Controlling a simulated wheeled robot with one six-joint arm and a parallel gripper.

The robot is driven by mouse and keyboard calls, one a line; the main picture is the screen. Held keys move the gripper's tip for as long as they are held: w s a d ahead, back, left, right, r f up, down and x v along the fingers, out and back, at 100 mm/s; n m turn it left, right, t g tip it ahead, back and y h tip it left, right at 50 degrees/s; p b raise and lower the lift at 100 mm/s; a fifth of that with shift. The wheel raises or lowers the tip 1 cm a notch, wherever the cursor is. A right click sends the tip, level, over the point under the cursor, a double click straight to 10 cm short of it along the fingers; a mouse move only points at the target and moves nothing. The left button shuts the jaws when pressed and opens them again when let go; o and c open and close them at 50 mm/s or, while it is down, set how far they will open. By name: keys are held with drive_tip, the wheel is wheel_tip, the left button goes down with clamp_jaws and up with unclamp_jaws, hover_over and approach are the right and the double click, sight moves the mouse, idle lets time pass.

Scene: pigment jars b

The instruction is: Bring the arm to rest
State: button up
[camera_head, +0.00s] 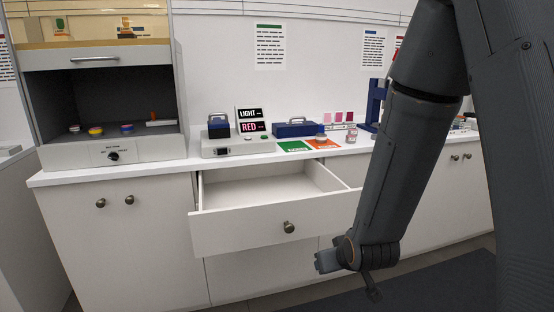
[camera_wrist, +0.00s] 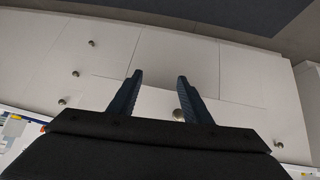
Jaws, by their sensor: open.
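My arm hangs down on the right side of the head view, in front of the counter. My gripper (camera_head: 347,273) is at its lower end, low and to the right of the open drawer's front. In the wrist view my gripper (camera_wrist: 158,90) shows two dark fingers spread apart with nothing between them. Behind them are white cabinet fronts with round knobs. The gripper looks clear of the cabinets, though the exact gap cannot be told.
A white drawer (camera_head: 250,228) stands pulled out and looks empty inside. The counter (camera_head: 115,174) carries a grey device (camera_head: 238,146), blue boxes, a green card (camera_head: 294,147) and an orange card (camera_head: 323,145). A hood (camera_head: 114,150) with several small jars stands left. Floor shows below.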

drive_tip(key=s+d+r+m+g+p, duration=0.1)
drive_tip(key=s+r+g, duration=0.3)
drive_tip(key=s, duration=0.6)
drive_tip(key=s+d+r+m+g+h+p, duration=0.1)
drive_tip(key=s+d+r+g, duration=0.3)
drive_tip(key=s, duration=0.6)
drive_tip(key=shift+r+m+p, duration=0.5)
drive_tip(key=shift+r+p, duration=0.05)
drive_tip(key=shift+p, duration=0.1)
